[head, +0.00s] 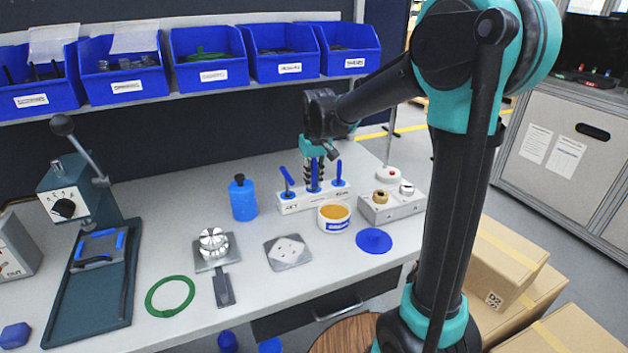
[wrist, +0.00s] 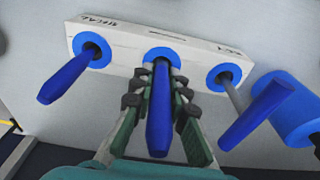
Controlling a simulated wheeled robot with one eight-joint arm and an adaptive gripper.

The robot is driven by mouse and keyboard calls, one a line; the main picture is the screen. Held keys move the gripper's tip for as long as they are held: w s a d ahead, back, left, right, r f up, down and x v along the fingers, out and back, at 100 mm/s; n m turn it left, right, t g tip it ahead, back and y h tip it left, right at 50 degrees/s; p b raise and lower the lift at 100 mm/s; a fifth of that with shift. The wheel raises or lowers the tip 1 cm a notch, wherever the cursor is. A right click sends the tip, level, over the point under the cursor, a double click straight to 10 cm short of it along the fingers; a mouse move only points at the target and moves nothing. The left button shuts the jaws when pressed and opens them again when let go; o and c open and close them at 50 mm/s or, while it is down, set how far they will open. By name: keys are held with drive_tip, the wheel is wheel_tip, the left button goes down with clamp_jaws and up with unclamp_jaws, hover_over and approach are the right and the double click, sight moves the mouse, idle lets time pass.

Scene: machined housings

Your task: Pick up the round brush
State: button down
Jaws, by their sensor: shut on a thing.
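A white rack (head: 300,201) holds three blue-handled tools upright in blue-rimmed holes; it also shows in the wrist view (wrist: 122,38). My gripper (head: 314,172) is over its middle and is shut on the middle blue-handled tool (wrist: 159,115), with a finger on each side of the handle in the wrist view. This tool stands in its hole, and its lower end is hidden. The other two handles (head: 287,176) (head: 339,172) stand free on either side. Their working ends are hidden, so I cannot tell which is the round brush.
A blue bottle (head: 242,199) stands left of the rack. A white tub (head: 334,217) with orange contents is in front. A grey block with knobs (head: 391,205) is to the right. A blue disc (head: 373,241) and a square plate (head: 288,253) lie nearer. Blue bins (head: 208,60) line the shelf above.

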drive_tip(key=shift+r, duration=0.1)
wheel_tip(320, 180, up, 20)
idle(0.7)
drive_tip(key=shift+f, duration=0.2)
idle(0.5)
